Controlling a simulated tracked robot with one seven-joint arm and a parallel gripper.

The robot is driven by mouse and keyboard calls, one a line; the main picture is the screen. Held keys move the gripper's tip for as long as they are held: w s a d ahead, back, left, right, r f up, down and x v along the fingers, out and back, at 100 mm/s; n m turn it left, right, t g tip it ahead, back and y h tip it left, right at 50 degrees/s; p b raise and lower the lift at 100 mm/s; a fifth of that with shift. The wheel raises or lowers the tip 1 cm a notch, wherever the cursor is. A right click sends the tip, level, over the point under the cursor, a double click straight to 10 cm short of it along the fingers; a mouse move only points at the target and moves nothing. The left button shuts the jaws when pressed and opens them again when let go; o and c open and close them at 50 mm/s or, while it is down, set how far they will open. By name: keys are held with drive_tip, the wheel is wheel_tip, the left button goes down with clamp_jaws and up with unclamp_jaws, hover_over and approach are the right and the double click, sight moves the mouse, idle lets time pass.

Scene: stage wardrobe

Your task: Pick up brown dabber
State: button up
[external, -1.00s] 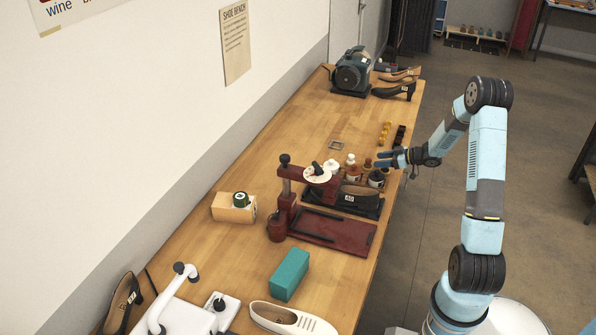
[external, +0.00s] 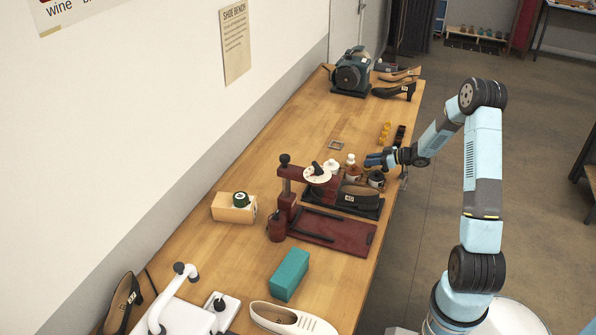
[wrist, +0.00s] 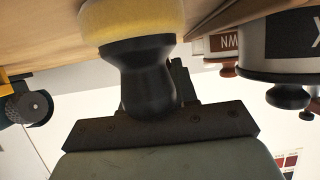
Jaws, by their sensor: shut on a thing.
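My gripper (external: 371,160) is low over the right edge of the bench, beside the small bottles, and it is shut on the dabber. In the wrist view the dabber has a waisted black handle (wrist: 145,82) and a yellow-tan pad (wrist: 130,17). The pad is at the bench side, at the top of that picture. In the external view the dabber is hidden by the fingers, so I cannot tell there whether it touches the bench.
Small bottles (external: 351,166) and a dark round jar (external: 376,179) stand close to my gripper. A red shoe press (external: 320,228) with a dark shoe is nearer the camera. Yellow blocks (external: 385,131) lie farther back. The left middle of the bench (external: 285,135) is clear.

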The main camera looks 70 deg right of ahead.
clamp_jaws()
drive_tip(key=shift+r, duration=0.15)
